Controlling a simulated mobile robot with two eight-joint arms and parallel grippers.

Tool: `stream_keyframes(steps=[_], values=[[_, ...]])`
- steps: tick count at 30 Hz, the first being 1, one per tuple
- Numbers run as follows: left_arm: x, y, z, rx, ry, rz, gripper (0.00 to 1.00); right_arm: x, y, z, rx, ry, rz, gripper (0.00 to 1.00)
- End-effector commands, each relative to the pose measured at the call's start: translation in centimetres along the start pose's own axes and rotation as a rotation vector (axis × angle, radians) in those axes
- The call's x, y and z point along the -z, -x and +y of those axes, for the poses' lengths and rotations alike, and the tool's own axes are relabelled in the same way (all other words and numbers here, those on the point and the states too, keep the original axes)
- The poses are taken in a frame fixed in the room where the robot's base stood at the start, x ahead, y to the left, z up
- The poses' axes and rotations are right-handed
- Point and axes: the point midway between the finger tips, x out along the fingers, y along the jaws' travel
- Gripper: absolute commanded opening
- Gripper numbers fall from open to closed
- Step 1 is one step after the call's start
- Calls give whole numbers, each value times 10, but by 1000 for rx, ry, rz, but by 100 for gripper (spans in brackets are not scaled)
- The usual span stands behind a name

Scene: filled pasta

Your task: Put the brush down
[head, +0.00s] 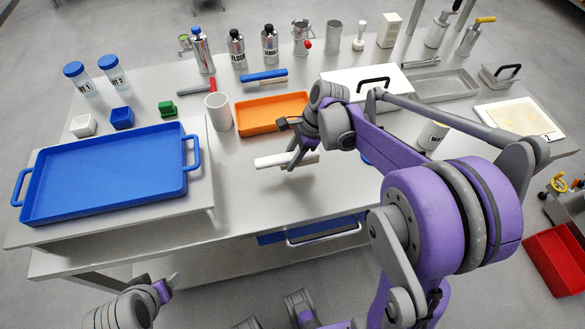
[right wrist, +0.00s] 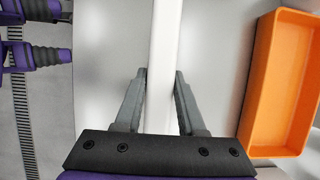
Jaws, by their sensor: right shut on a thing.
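The brush (head: 273,161) is a pale, long, flat piece in the head view, over the bare table front below the orange tray. My right gripper (head: 294,160) is shut on it, with a finger on either side. In the right wrist view the white brush (right wrist: 164,50) runs straight up the picture between the fingers of the right gripper (right wrist: 161,85). It is level and low over the table; I cannot tell whether it touches. My left gripper (head: 156,285) is at the lower left, off the table's front, apart from the brush; its jaw state is unclear.
The orange tray (head: 249,119) lies just behind the brush; it also shows at the right in the wrist view (right wrist: 254,105). A white cup (head: 218,113) and a large blue tray (head: 105,172) stand to the left. Bare steel table (head: 235,180) surrounds the brush.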

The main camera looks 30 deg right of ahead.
Motion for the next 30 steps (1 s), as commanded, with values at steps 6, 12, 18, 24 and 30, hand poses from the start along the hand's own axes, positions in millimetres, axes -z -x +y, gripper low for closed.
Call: stream_keyframes(steps=[6,12,18,24,30], values=[[-2,-2,0,0,0,-1,68,9,-22,0,-1,1,0,0],[-3,-4,0,0,0,-2,68,19,-45,0,-2,2,1,0],[-3,-4,0,0,0,-2,68,19,-46,1,-2,2,1,0],[-6,-8,0,0,0,-3,68,21,-50,1,-2,2,1,0],[-8,-11,0,0,0,-5,68,23,-55,1,-3,3,3,44]])
